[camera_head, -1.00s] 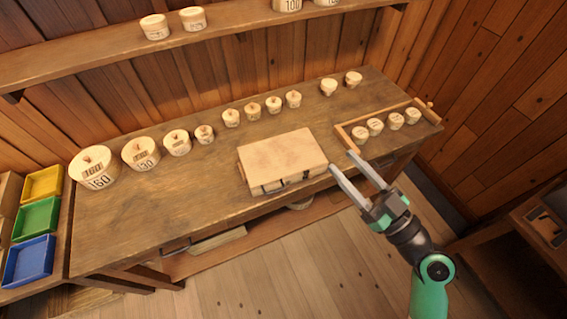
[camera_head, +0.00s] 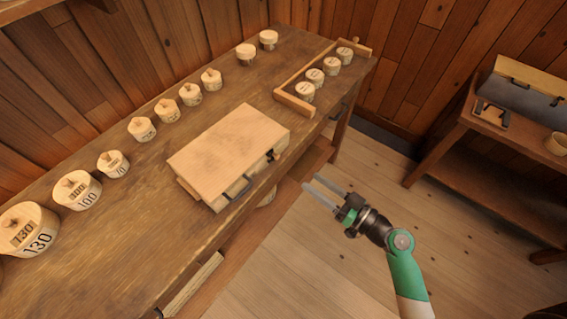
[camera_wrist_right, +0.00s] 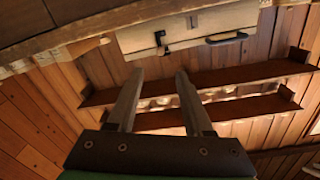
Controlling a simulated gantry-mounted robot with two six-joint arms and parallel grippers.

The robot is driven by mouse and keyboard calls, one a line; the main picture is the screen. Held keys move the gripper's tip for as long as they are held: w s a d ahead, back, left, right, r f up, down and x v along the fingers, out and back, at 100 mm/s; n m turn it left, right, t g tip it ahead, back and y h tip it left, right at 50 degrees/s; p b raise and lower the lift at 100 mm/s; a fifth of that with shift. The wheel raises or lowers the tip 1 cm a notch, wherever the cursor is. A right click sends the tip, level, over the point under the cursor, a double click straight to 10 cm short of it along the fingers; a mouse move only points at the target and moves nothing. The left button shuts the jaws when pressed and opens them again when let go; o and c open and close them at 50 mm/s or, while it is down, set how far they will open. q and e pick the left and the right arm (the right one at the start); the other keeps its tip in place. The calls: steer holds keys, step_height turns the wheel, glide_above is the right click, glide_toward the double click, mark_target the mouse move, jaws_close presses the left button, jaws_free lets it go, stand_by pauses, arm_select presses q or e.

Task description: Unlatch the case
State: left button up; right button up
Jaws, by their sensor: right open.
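The case (camera_head: 228,143) is a pale wooden box with a flat, shut lid, lying on the workbench near its front edge. A dark handle (camera_head: 239,188) is on its front side, and a small dark latch (camera_head: 270,156) is near the right end of that side. My right gripper (camera_head: 312,184) is open and empty, apart from the case, in front of the bench and to the right of the case. In the right wrist view the case front (camera_wrist_right: 195,27) is beyond the open fingers, with the latch (camera_wrist_right: 160,42) and handle (camera_wrist_right: 227,38) visible. My left gripper is not in view.
A side table (camera_head: 490,122) stands at the right. The floor between is clear.

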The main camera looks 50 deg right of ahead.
mark_target(279, 158)
steer(key=w, duration=1.1)
steer(key=shift+w+a+p, duration=0.15)
steer(key=shift+a+p, duration=0.15)
steer(key=shift+p, duration=0.05)
steer(key=shift+c, duration=0.3)
jaws_close()
